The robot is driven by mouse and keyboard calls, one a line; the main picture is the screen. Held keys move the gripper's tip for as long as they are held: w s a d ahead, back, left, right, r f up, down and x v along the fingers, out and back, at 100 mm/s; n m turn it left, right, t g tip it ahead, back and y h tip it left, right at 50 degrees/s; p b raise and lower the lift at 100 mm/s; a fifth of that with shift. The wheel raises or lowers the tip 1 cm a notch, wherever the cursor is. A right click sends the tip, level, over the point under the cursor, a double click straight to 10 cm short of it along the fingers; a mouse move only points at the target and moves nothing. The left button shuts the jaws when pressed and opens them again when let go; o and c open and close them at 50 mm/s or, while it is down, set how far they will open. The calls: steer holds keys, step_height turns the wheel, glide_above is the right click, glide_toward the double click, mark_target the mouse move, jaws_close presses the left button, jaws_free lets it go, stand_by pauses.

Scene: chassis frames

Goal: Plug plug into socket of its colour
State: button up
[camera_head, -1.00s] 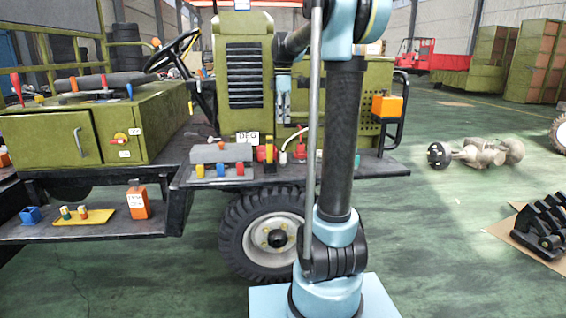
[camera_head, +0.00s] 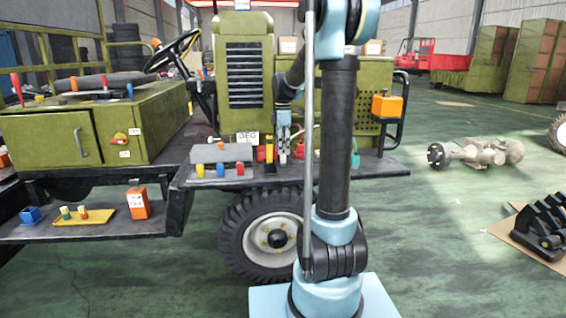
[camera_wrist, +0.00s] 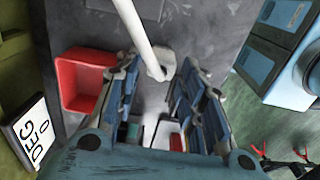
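My gripper (camera_head: 284,150) points down over the deck, right of a grey block (camera_head: 222,153). The block has yellow (camera_head: 199,170), blue (camera_head: 221,170) and red (camera_head: 240,168) parts on its front, which look like sockets. In the wrist view, my gripper (camera_wrist: 158,72) has its fingers spread. A white cable-like rod (camera_wrist: 138,30) ends in a grey-white piece (camera_wrist: 160,70), perhaps the plug, between the fingertips. Gaps appear on both sides of it. Small red (camera_wrist: 175,142) and green (camera_wrist: 132,130) pieces show between the fingers, partly hidden. The plug's own colour is unclear.
A red open bin (camera_wrist: 82,82) lies left of the fingers, beside a DEG sign (camera_wrist: 30,130). In the head view, a red-handled item (camera_head: 299,150) and a yellow-black item (camera_head: 269,150) stand close to the gripper. A lower shelf holds a yellow tray (camera_head: 100,217) and an orange box (camera_head: 138,203).

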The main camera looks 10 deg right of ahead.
mark_target(283, 159)
steer(key=shift+f, duration=1.95)
jaws_close()
